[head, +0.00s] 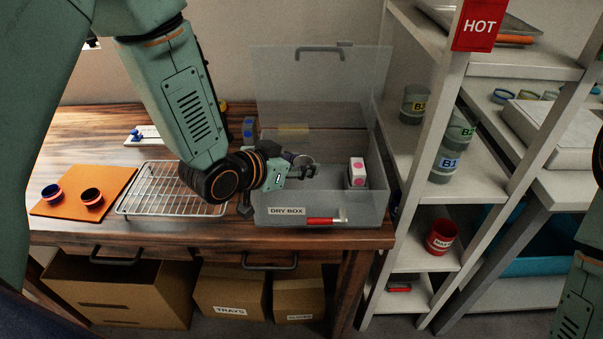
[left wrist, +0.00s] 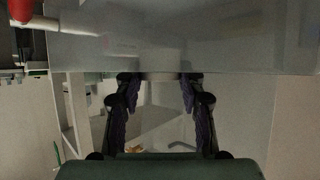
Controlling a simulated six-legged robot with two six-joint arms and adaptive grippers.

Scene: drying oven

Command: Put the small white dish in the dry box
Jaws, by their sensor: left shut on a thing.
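The dry box (head: 350,207) is a clear grey box at the right of the wooden bench, with its lid (head: 320,85) raised at the back. My left gripper (head: 308,172) is over the box's open top, at its left half. It is shut on a small pale round thing (head: 301,160), which looks like the small white dish and is mostly hidden by the gripper. In the left wrist view the two dark fingers (left wrist: 163,95) stand apart with a faint pale shape between them. My right gripper is out of view.
A pink-and-white carton (head: 357,172) stands in the box's right part. A red marker (head: 325,220) is at its front. A wire rack (head: 150,195) and an orange mat (head: 60,207) with two small dark cups lie left. White shelves (head: 418,155) stand close on the right.

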